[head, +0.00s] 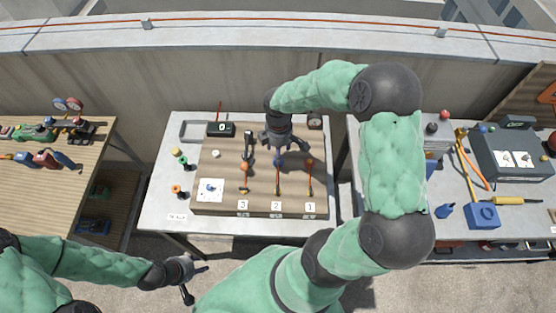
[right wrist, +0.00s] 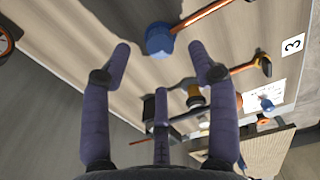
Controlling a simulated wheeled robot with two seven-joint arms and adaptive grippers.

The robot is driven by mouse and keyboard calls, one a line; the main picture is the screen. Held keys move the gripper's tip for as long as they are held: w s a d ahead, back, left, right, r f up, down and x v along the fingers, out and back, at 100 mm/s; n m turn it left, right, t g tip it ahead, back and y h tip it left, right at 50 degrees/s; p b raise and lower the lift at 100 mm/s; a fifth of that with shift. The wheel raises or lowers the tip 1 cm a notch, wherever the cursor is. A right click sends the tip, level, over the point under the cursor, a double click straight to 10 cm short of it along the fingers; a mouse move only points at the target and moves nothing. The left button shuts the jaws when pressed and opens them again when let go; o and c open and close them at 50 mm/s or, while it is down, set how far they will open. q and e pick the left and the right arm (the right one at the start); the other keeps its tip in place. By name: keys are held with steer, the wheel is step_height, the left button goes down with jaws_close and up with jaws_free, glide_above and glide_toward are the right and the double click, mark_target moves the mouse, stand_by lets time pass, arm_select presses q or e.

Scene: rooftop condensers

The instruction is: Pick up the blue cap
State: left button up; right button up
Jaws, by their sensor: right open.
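The blue cap (right wrist: 160,40) shows in the right wrist view, on the end of an orange-and-dark hose or rod, beyond the open fingers. In the head view a small blue part (head: 278,162) shows on the board just below my right gripper, above label 2. My right gripper (head: 277,146) is over the board, pointing down, with its fingers spread and empty. In the right wrist view its fingers (right wrist: 160,52) frame the cap from both sides, apart from it. My left gripper (head: 197,282) is at the lower left, off the table's front edge, with its fingers apart and empty.
The wooden board (head: 225,165) on the middle table carries orange-topped fittings at labels 3 and 1. Small coloured caps (head: 178,170) stand left of it. A black display (head: 221,129) is at its back. Side tables hold tools (head: 45,158) and a grey case (head: 510,150).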

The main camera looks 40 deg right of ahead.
steer(key=shift+f+b, duration=0.65)
steer(key=shift+f, duration=2)
steer(key=c, duration=0.9)
